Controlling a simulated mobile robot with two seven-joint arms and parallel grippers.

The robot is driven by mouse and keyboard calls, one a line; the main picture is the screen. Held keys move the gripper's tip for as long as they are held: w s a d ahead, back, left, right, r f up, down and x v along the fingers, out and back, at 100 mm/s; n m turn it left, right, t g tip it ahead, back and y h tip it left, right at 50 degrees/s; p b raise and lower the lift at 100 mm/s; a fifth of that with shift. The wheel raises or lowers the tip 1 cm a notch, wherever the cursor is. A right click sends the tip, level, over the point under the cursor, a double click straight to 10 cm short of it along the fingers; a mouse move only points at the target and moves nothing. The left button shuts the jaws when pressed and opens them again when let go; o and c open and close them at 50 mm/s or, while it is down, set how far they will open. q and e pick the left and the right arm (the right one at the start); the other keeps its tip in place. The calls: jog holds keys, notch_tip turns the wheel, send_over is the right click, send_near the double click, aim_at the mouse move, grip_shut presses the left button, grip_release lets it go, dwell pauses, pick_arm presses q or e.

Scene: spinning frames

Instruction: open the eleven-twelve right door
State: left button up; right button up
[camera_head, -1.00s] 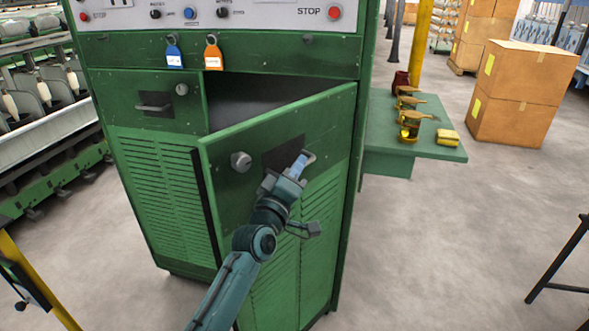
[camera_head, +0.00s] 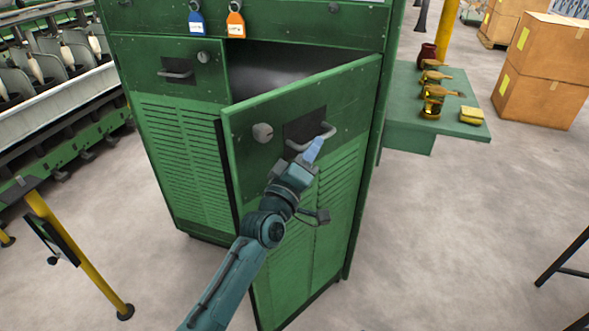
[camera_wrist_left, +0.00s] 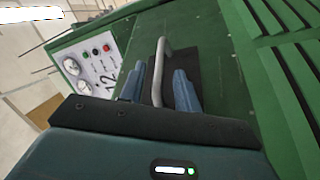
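The green cabinet's right door (camera_head: 345,110) stands partly open, hinged on its right side, with a dark gap above its top edge. It has a round knob (camera_head: 263,132) and a grey bar handle (camera_head: 326,133) over a dark recess. My left gripper (camera_head: 314,148) is at the handle's lower right part. In the left wrist view the handle (camera_wrist_left: 158,72) lies between the two blue fingers (camera_wrist_left: 160,90), with gaps on both sides, so the gripper looks open. Contact cannot be told. The left door (camera_head: 178,75) is closed. My right gripper is out of view.
A blue tag (camera_head: 196,18) and an orange tag (camera_head: 235,20) hang above the doors. A green side table (camera_head: 410,125) with yellow items stands at right, with cardboard boxes (camera_head: 545,75) behind. A yellow post (camera_head: 85,255) stands at left.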

pick_arm(q)
jog(key=p+v, duration=0.2)
jog(key=v, duration=0.7)
jog(key=shift+s, duration=0.2)
jog(key=shift+a, duration=0.15)
